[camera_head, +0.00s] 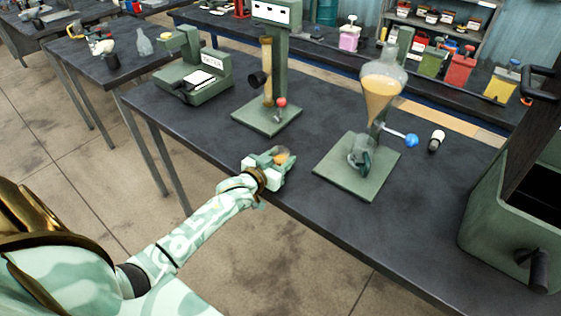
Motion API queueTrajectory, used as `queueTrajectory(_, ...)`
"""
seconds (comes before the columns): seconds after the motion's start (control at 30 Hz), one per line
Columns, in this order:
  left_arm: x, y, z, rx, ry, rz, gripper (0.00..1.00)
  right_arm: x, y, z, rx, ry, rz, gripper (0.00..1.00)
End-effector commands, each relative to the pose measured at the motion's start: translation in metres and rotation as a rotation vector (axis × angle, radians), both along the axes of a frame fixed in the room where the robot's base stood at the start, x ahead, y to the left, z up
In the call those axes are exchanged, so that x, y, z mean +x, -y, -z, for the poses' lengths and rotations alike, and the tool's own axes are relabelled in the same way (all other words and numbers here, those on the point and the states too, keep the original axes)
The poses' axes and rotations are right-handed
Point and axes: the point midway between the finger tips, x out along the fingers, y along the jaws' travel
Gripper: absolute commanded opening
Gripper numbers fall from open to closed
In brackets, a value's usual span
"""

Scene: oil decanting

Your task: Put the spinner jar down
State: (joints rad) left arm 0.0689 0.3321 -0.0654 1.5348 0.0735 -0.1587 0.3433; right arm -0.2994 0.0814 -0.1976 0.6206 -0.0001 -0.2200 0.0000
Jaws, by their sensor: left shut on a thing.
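My left gripper (268,168) is at the front edge of the dark workbench (225,125), in front of the green column stand. It is shut on a small jar with amber contents (282,155), which I take to be the spinner jar. The fingers hide most of the jar, and I cannot tell whether its base touches the bench. My right gripper is not in view.
A separating funnel (381,86) of amber liquid stands on a green base (345,182) to the right, with a clear vessel below it. A green column stand (266,118) is behind the gripper. A green box (515,220) stands far right.

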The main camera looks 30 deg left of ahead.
Motion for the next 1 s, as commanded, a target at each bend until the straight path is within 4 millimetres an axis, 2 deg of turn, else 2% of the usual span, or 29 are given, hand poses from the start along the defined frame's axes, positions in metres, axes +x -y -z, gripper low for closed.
queueTrajectory(0.33, 0.0, 0.0, 0.003, 0.0, 0.003, 0.0, 0.21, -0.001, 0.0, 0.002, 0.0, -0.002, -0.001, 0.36)
queueTrajectory(0.37, 0.0, 0.0, 0.004, 0.0, 0.002, 0.0, 0.49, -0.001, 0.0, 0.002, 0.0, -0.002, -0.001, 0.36)
queueTrajectory(0.43, 0.0, 0.0, 0.003, 0.0, 0.002, 0.0, 0.68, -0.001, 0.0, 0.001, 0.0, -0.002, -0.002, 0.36)
queueTrajectory(0.77, 0.0, 0.0, -0.001, 0.0, 0.003, 0.0, 0.68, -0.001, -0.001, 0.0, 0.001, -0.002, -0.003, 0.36)
queueTrajectory(0.87, -0.012, 0.0, -0.002, 0.0, 0.0, 0.001, 0.68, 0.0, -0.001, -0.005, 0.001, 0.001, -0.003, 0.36)
queueTrajectory(1.0, -0.043, 0.0, -0.01, -0.001, 0.001, 0.001, 0.68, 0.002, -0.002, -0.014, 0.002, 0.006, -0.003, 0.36)
